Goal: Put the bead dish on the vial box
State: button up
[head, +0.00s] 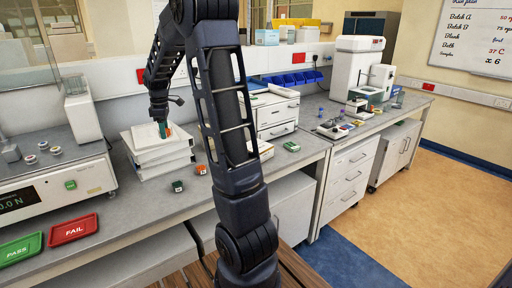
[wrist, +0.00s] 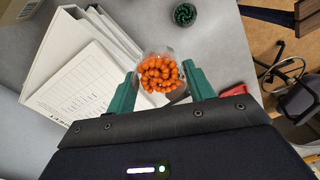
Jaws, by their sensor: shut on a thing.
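The bead dish (wrist: 160,73) is a small clear round dish full of orange beads in the wrist view. My gripper (wrist: 160,86) is shut on it, with a teal finger on either side. In the head view my gripper (head: 163,130) is above a stack of white binders (head: 160,158), with a bit of orange at its fingertips. In the wrist view the dish overlaps the right edge of the binders (wrist: 62,95); its height above them cannot be told. I cannot pick out the vial box with certainty in either view.
A dish of dark green beads (wrist: 185,15) stands on the bench in the wrist view. A balance (head: 60,195) stands to the left. A green item (head: 291,146) lies near the drawer unit (head: 275,118).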

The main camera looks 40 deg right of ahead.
jog(key=w+d+r+m, duration=0.15)
jog(key=d+m, duration=0.45)
jog(key=d, duration=1.7)
jog(key=s+d+r+m, duration=0.1)
jog(key=s+d+m, duration=0.2)
jog(key=d, duration=0.7)
jog(key=s+d+r+m, duration=0.2)
jog(key=s+d, duration=0.2)
jog(key=d, duration=0.6)
notch_tip(320, 180, down, 20)
jog(key=shift+w+d+r, duration=0.1)
jog(key=shift+w+r, duration=0.05)
jog(key=shift+r, duration=0.05)
jog(key=shift+f, duration=0.1)
jog(key=o, duration=1)
